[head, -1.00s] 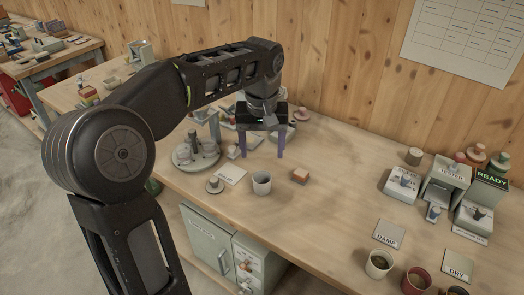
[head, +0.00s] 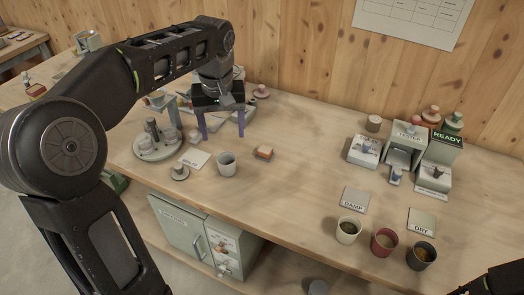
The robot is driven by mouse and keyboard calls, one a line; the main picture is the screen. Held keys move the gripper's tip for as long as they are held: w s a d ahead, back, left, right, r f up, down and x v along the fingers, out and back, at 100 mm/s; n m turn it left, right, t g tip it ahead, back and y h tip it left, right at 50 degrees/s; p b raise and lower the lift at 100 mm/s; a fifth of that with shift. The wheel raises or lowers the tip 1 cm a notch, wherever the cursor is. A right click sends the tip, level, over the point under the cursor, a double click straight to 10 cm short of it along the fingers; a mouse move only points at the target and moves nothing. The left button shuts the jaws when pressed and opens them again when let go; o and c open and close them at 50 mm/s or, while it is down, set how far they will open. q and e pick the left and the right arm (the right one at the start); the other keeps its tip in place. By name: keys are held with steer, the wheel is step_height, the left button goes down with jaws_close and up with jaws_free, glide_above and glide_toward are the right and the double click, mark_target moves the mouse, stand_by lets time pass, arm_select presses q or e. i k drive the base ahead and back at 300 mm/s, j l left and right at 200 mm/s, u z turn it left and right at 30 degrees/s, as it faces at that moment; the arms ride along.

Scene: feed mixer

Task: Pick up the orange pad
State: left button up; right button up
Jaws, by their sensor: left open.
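The orange pad (head: 263,153) is a small block with an orange-brown top, lying on the wooden workbench right of a grey cup (head: 226,163). My left gripper (head: 221,136) reaches over the bench from the left, fingers pointing down. Its two purple fingers are spread wide with nothing seen between them. It is behind and to the left of the pad, apart from it. A dark part of my right arm shows at the bottom right corner; its fingers are out of view.
A round tray (head: 157,153) with several grey pieces stands left of the cup. At right are a tester (head: 405,148), a box marked READY (head: 441,150), DAMP (head: 354,199) and DRY (head: 421,221) cards, and three cups. The bench middle is clear.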

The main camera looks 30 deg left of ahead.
mark_target(264, 153)
steer(key=j+z, duration=0.9)
steer(key=i+j, duration=0.05)
steer(key=j, duration=0.1)
